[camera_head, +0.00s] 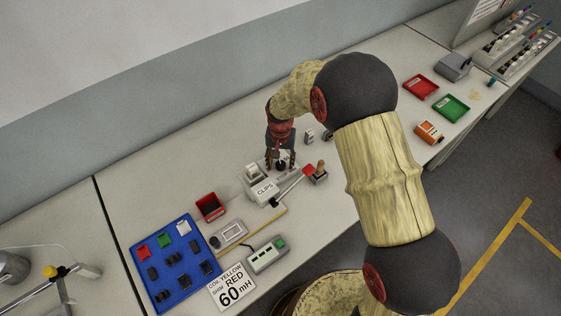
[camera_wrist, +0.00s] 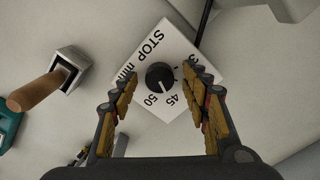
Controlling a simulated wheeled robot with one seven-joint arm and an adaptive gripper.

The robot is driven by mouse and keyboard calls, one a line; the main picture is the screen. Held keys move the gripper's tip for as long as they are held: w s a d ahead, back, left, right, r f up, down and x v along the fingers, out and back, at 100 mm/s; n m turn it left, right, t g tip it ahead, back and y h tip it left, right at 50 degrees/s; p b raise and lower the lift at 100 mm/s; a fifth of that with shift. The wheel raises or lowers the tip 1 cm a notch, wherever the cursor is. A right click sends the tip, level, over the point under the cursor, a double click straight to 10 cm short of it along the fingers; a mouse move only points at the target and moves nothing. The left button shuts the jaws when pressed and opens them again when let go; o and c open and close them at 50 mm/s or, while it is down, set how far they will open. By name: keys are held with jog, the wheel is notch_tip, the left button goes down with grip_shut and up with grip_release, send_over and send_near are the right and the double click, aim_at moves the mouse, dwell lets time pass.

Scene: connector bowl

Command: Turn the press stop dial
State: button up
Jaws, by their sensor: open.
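The press stop dial is a round black knob (camera_wrist: 160,76) on a white plate (camera_wrist: 165,50) marked "STOP mm", with "45" and "50" near the knob. In the wrist view it lies between the fingertips of my gripper (camera_wrist: 160,85), which is open with one finger on each side. Whether the fingers touch the knob cannot be told. In the head view my gripper (camera_head: 280,160) points down at the bench beside the white "CLIPS" box, and the dial there is mostly hidden by the fingers.
A wooden-handled tool (camera_wrist: 38,90) stands left of the dial in the wrist view. In the head view, the "CLIPS" box (camera_head: 264,190), a red bin (camera_head: 210,207) and a blue tray (camera_head: 139,262) lie nearby. Red (camera_head: 420,87) and green (camera_head: 451,107) trays lie to the right.

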aim_at(281, 163)
notch_tip(281, 163, up, 12)
dwell(0.6)
dwell(0.5)
